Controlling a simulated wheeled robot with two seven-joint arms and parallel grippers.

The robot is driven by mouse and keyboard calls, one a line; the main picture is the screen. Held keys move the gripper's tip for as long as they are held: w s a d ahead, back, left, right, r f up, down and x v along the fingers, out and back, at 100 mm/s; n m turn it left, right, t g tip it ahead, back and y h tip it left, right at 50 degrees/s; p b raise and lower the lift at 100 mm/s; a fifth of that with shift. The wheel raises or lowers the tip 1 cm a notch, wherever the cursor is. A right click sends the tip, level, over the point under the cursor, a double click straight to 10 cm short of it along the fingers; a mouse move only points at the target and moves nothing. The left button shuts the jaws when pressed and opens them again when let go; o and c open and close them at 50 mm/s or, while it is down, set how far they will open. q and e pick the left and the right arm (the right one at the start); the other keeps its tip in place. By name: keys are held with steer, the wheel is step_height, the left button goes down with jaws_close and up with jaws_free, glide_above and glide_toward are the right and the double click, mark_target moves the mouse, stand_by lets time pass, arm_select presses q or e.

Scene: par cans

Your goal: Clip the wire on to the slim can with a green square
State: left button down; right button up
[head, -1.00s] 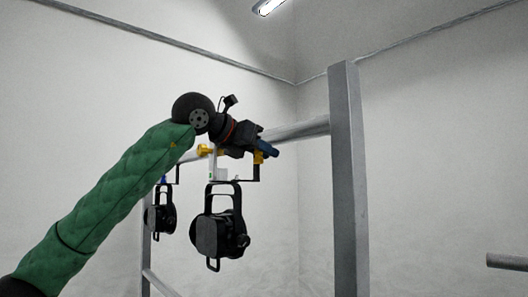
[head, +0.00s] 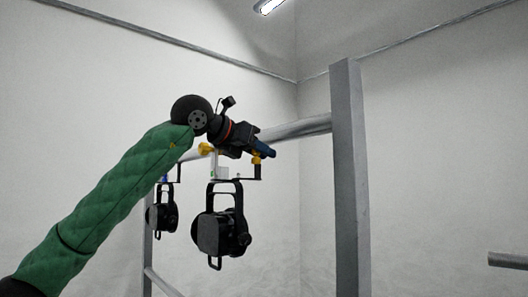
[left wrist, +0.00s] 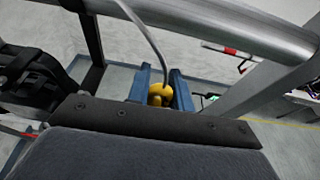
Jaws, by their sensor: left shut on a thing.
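A black can (head: 220,232) hangs in its yoke from the grey pipe, with a small green square (head: 212,174) on the pale bracket above it. My left gripper (head: 266,151) is at the pipe above this can's right side. In the left wrist view, its blue fingers (left wrist: 161,92) are shut on a yellow piece (left wrist: 160,94). A thin grey wire (left wrist: 150,38) curves down to this piece; whether it is clipped to the can is hidden. My right gripper is out of view.
A second black can (head: 161,216) with a blue mark (head: 164,179) hangs farther left. A yellow knob (head: 205,149) sits by the pipe (head: 300,127). A thick grey post (head: 348,180) stands right of the can. The space below the nearer can looks clear.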

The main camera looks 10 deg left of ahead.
arm_select(q)
steer(key=shift+w+a, duration=1.5)
steer(key=shift+a, duration=0.15)
steer(key=shift+w+a+p, duration=0.65)
steer(key=shift+w+a, duration=1.25)
steer(key=shift+a, duration=0.2)
steer(key=shift+w+a+f+p, duration=0.1)
steer(key=shift+w+a+p, duration=0.8)
steer(key=shift+w+a, duration=1.15)
steer(key=shift+w+a+f+p, duration=0.1)
steer(key=shift+w+a+p, duration=0.8)
steer(key=shift+w+a, duration=1.15)
steer(key=shift+s+a, duration=0.1)
steer(key=shift+a, duration=0.15)
steer(key=shift+f+b, duration=0.4)
steer(key=shift+f, duration=0.35)
